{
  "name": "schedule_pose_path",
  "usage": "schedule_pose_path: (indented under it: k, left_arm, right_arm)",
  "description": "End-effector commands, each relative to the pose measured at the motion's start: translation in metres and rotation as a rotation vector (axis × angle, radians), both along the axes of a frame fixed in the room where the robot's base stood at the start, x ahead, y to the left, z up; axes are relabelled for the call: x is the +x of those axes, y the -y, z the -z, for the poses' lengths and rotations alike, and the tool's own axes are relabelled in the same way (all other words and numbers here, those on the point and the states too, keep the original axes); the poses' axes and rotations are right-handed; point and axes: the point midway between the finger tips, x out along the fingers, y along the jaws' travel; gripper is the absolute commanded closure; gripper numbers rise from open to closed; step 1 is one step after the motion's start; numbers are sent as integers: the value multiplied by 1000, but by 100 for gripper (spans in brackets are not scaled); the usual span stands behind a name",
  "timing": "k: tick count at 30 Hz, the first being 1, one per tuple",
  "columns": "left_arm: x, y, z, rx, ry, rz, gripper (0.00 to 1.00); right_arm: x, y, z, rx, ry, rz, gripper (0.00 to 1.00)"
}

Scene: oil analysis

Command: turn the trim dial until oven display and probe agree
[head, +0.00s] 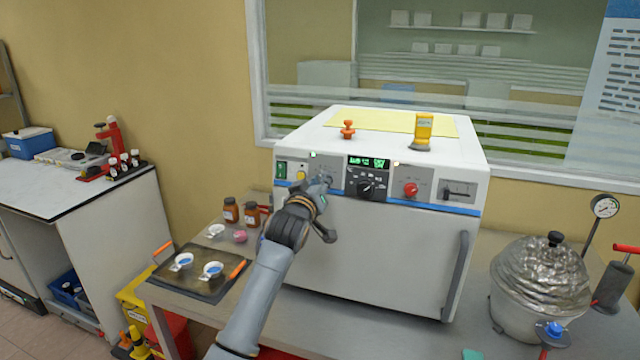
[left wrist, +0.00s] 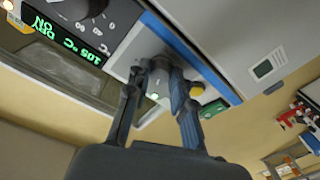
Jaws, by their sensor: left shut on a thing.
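The white oven (head: 375,245) stands on the bench. Its green-lit display (head: 368,162) also shows upside down in the left wrist view (left wrist: 65,40), reading 105 °C, DRY, ON. My left gripper (head: 325,184) is at the front panel, left of the display and the black knob (head: 366,188). In the left wrist view my left gripper (left wrist: 160,72) has its fingers against the panel, shut on a small part, seemingly the trim dial, which the fingers hide. A yellow handheld unit (head: 423,127), likely the probe readout, stands on the oven; its reading is too small to read. My right gripper is not in view.
A red knob (head: 411,189) and a slider panel (head: 458,190) sit further right on the oven front. An orange fitting (head: 347,130) stands on top. A dark tray (head: 205,282) with small dishes and brown bottles (head: 231,210) lie left. A foil-covered vessel (head: 540,280) stands right.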

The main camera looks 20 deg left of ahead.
Motion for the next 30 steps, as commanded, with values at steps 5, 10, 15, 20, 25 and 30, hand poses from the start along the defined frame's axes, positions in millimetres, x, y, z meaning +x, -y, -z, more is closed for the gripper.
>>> schedule_pose_path:
  k: [5,10,15,20,25,30]
  left_arm:
    - [0,0,0,-25,0,-5,100]
    - [0,0,-1,-28,0,-6,100]
    - [0,0,-1,-27,0,-6,100]
    - [0,0,-1,-27,0,-6,54]
    - [0,0,0,-27,0,-6,54]
    - [-2,0,0,-27,0,-6,54]
  right_arm:
    - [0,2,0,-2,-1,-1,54]
    - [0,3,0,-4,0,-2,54]
    - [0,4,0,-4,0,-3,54]
    - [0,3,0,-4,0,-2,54]
    - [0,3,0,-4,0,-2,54]
    - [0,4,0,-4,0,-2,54]
